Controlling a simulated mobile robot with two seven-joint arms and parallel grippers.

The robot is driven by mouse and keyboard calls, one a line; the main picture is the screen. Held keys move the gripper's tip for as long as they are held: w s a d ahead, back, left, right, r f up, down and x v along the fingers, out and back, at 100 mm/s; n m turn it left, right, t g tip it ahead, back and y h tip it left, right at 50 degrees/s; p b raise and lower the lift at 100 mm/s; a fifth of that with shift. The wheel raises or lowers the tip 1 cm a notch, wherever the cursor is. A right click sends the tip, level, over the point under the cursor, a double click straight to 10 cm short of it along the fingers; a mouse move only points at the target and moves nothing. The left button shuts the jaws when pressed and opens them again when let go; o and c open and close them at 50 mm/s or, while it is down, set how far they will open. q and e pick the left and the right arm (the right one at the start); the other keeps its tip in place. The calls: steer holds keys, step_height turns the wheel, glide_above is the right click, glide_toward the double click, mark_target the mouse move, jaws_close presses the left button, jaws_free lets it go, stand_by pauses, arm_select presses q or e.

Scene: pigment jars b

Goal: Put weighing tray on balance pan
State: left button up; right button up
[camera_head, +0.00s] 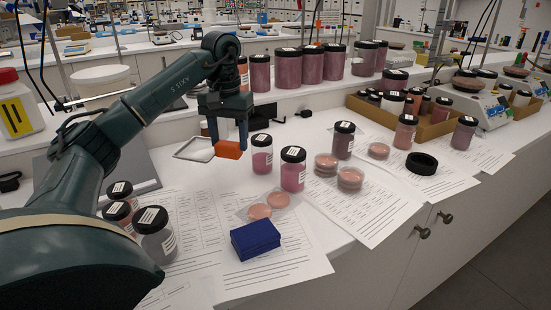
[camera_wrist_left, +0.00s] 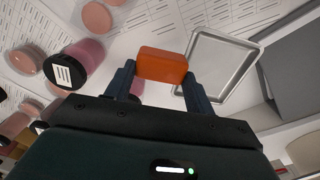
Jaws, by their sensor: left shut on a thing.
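My left gripper (camera_head: 228,138) is shut on an orange block (camera_head: 229,149), held above the bench; the block also shows between the fingers in the left wrist view (camera_wrist_left: 162,65). In the left wrist view the tray (camera_wrist_left: 232,37) is right of the block and looks empty. Balances (camera_head: 490,107) stand at the far right of the bench, carrying brownish material on top; their pans are hard to make out. My right gripper is not in view.
Two pink jars (camera_head: 293,172) stand right of the gripper. A dark blue block (camera_head: 255,239) lies on printed sheets in front. Several jars (camera_head: 157,238) crowd the left front. Petri dishes, a black ring (camera_head: 421,164) and a cardboard box (camera_head: 425,129) of jars occupy the right.

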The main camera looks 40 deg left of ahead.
arm_select(q)
step_height(320, 180, down, 10)
steer(key=shift+r+b, duration=0.15)
steer(key=shift+b, duration=0.25)
steer(key=o, duration=0.6)
steer(key=shift+s+f, duration=0.1)
steer(key=shift+f, duration=0.1)
steer(key=o, duration=0.5)
steer(key=shift+r, duration=0.1)
